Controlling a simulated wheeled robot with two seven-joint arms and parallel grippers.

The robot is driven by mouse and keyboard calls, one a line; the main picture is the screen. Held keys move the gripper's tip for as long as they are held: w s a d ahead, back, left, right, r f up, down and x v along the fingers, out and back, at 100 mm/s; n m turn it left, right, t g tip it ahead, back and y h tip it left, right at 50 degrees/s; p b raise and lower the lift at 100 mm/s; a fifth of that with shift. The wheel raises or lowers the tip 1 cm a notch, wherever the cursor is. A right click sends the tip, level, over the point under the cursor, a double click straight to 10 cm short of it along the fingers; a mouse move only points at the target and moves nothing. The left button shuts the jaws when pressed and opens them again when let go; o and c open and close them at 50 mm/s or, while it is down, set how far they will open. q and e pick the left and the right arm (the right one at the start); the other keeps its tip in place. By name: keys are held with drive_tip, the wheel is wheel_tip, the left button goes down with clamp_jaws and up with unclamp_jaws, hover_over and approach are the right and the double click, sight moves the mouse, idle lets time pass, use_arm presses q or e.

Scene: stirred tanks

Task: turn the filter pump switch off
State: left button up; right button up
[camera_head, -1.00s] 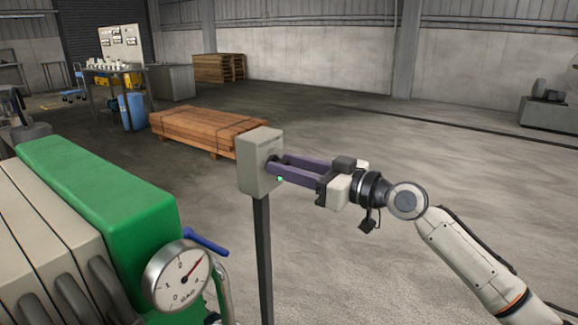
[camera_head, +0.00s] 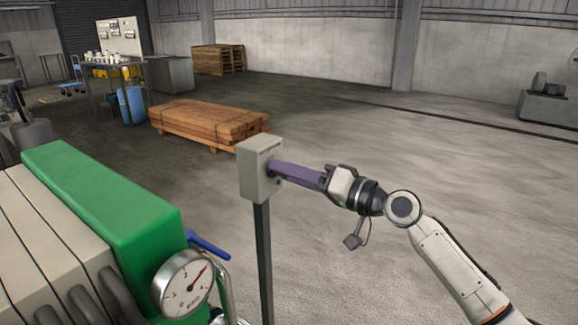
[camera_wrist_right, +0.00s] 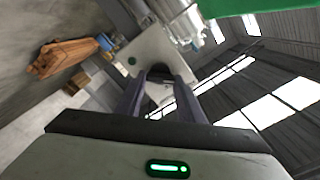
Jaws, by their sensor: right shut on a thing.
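The pump switch is a light grey box (camera_head: 256,168) on a dark post (camera_head: 263,260), in the middle of the head view. My right gripper (camera_head: 273,168) reaches it from the right, its purple fingers at the box's front face. In the wrist view the fingertips (camera_wrist_right: 160,74) close around a small dark knob (camera_wrist_right: 160,70) on the grey box (camera_wrist_right: 147,52). The knob is mostly hidden by the fingers. A small lamp (camera_wrist_right: 132,61) on the box looks dark green. My left gripper is not in view.
A green-ended filter press (camera_head: 105,205) with a pressure gauge (camera_head: 184,284) and a blue-handled valve (camera_head: 208,245) stands at the left, close to the post. A stack of timber (camera_head: 205,123) lies behind the box. The floor to the right is open.

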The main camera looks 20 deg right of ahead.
use_arm(q)
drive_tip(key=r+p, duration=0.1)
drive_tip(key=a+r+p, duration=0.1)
drive_tip(key=p, duration=0.1)
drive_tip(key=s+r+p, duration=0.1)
drive_tip(key=p, duration=0.1)
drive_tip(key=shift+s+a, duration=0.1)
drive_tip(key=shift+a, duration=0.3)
use_arm(e)
drive_tip(key=m, duration=0.8)
drive_tip(key=shift+f+m, duration=0.15)
drive_tip(key=shift+m, duration=0.25)
drive_tip(key=o, duration=1.1)
drive_tip(key=shift+d, duration=0.1)
drive_tip(key=shift+c, duration=0.2)
